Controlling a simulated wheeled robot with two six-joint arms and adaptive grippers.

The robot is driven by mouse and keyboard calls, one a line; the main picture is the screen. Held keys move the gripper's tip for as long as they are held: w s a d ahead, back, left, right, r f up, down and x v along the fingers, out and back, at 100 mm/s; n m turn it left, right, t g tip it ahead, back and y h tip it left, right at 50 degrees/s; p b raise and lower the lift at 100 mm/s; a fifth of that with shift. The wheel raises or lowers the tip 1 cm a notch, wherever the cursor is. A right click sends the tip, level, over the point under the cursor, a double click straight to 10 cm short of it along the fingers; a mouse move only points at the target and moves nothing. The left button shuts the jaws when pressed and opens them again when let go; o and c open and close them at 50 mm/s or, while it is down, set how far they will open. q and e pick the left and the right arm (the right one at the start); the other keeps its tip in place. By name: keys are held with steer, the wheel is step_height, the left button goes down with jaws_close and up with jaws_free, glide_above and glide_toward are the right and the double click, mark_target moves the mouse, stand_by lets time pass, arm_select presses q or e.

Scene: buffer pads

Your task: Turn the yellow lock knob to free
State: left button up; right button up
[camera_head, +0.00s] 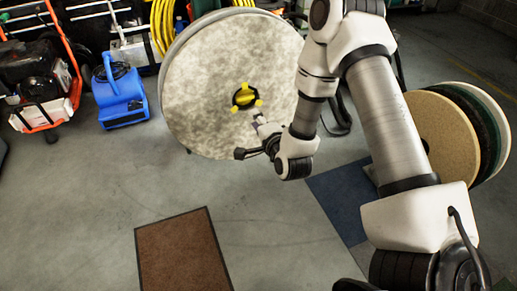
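The yellow lock knob (245,97) sits at the centre of a large round pale mottled pad (200,92). It has yellow lobes around a dark middle. My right gripper (259,121) is in front of the pad, just below and to the right of the knob, and its tip looks close to the knob's lower right side. Whether it touches the knob cannot be told. Its fingers are small and partly merge with the pad's pale face, so their opening is unclear. My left gripper is out of view.
Several round pads (440,135) stand on a rack at the right, behind my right arm. A blue blower (120,97) and an orange-framed machine (45,85) stand at the left. A brown mat (182,255) and a blue mat (340,195) lie on the open grey floor.

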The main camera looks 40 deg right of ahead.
mark_target(246, 99)
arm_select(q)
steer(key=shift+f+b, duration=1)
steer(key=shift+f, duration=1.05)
arm_select(e)
steer(key=shift+m+t, duration=0.5)
steer(key=shift+m, duration=0.2)
steer(key=shift+d+x, duration=0.2)
steer(key=shift+x, duration=1.6)
steer(key=shift+d+x, duration=0.25)
steer(key=shift+x, duration=1.55)
steer(key=shift+d+x, duration=0.2)
steer(key=shift+x, duration=1.6)
steer(key=shift+s+r, duration=0.15)
steer(key=shift+h, duration=0.4)
jaws_close()
